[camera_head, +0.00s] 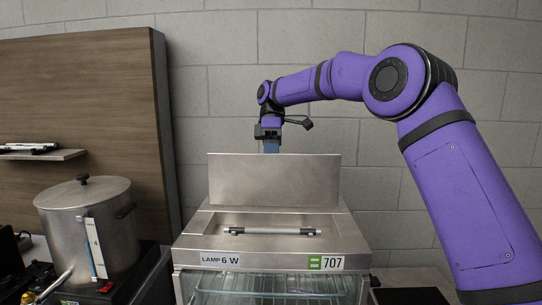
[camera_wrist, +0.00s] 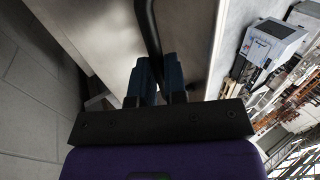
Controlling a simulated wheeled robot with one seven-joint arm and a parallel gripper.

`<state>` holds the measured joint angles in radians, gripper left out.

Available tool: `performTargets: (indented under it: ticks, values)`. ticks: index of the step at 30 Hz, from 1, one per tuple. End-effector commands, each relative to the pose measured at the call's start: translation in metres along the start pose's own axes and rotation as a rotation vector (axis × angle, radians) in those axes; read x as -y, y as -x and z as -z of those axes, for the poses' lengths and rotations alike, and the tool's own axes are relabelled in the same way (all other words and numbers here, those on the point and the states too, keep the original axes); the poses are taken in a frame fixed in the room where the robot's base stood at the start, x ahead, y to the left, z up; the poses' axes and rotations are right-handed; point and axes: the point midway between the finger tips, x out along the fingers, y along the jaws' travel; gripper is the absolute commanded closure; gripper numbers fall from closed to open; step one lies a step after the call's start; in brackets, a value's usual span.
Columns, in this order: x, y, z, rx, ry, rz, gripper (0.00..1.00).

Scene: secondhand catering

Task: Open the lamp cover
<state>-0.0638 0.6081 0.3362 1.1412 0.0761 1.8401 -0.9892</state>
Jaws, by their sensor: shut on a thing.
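The lamp cover (camera_head: 275,181) is a flat steel panel standing upright at the back of the steel cabinet top, raised off the recess. The lamp (camera_head: 268,231), a pale tube with dark ends, lies exposed in the recess in front of it. In the wrist view, the blue fingers (camera_wrist: 157,80) are shut on a dark bar-like handle (camera_wrist: 149,28) beside the cover's steel face (camera_wrist: 187,35).
Wire shelves show below through glass. A steel pot (camera_head: 85,225) stands to the left by a wooden panel (camera_head: 85,100). A block wall is behind.

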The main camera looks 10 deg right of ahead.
Motion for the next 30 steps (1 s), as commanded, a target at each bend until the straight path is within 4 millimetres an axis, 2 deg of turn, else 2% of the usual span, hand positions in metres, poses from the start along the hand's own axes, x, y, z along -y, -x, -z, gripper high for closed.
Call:
performTargets:
  ticks: [1, 6, 23, 24, 27, 30]
  values:
    - [-0.0062, -0.0037, 0.0000, 0.003, -0.001, 0.029, 1.00]
    - [-0.0130, -0.0032, 0.0000, 0.004, -0.001, 0.083, 1.00]
    - [-0.0159, -0.0028, 0.0003, 0.005, -0.001, 0.114, 1.00]
    - [-0.0159, -0.0029, 0.0004, 0.005, -0.001, 0.114, 0.85]
    - [-0.0157, -0.0024, 0.0004, 0.004, -0.001, 0.113, 0.62]
    - [-0.0151, -0.0013, 0.0004, 0.003, -0.001, 0.111, 0.62]
